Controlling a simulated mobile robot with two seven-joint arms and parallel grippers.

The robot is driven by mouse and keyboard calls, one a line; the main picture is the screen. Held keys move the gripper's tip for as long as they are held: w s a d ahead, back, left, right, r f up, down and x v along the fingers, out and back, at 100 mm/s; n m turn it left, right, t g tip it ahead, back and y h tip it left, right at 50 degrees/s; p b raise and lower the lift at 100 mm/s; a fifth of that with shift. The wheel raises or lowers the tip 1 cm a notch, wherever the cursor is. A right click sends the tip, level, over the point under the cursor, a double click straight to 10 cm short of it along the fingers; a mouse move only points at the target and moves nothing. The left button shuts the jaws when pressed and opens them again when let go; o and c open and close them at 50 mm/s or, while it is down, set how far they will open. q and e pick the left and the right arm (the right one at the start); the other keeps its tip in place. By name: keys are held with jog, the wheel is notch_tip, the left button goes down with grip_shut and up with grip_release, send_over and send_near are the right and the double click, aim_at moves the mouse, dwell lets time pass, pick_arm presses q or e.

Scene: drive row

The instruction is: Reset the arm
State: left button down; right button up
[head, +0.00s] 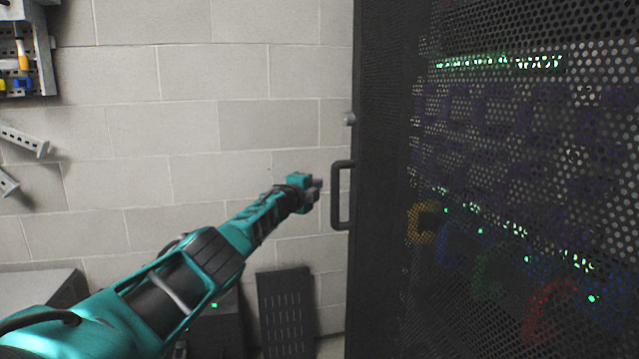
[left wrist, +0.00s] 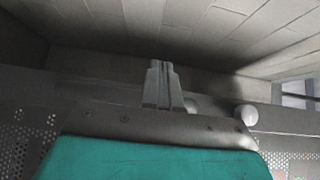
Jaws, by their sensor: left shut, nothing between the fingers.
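My left arm reaches up from the lower left in the head view. Its gripper (head: 314,190) is near the middle of the picture, just left of the black door handle (head: 342,195) of the rack, with a small gap between them in the picture. In the left wrist view the two grey fingers (left wrist: 162,84) are together, with nothing between them. My right gripper is in neither view.
A dark rack with a perforated mesh door (head: 520,150) fills the right side; green lights and coloured cables show through it. A small round knob (head: 349,118) sits above the handle. A pale block wall (head: 200,120) stands behind. A dark slotted panel (head: 287,310) leans low down.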

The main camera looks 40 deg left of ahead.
pick_arm(q)
jog(key=s+a+p, duration=0.1)
jog(key=s+a, duration=0.6)
jog(key=a, duration=0.1)
jog(key=shift+s, duration=0.3)
